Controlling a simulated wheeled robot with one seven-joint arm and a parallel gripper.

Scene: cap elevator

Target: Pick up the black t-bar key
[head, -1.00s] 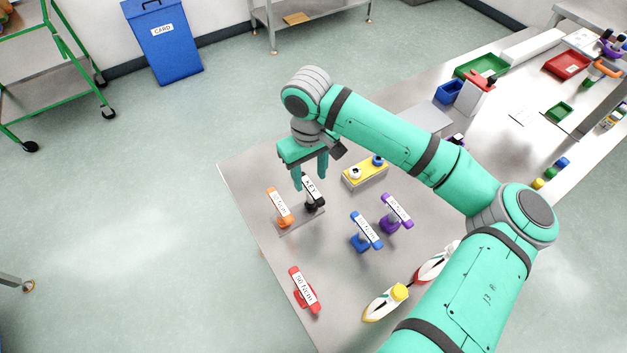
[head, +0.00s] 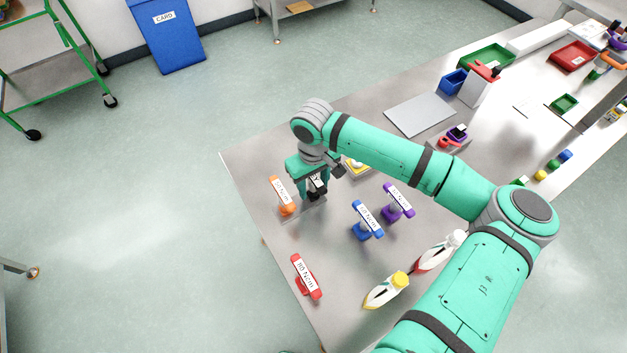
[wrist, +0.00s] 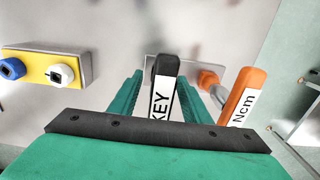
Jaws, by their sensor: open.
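The black t-bar key (head: 317,183) stands upright on a small grey base plate, its bar carrying a white "KEY" label. In the wrist view the key (wrist: 163,95) lies between my two green fingers. My gripper (head: 312,192) is lowered around the key's bar in the head view, partly hiding it. In the wrist view my gripper (wrist: 163,92) is open, one finger on each side of the bar, with narrow gaps visible. The key's lower shaft is hidden.
An orange t-bar (head: 281,196) stands close beside on the same plate. A yellow block with knobs (wrist: 55,70) is near on the other side.

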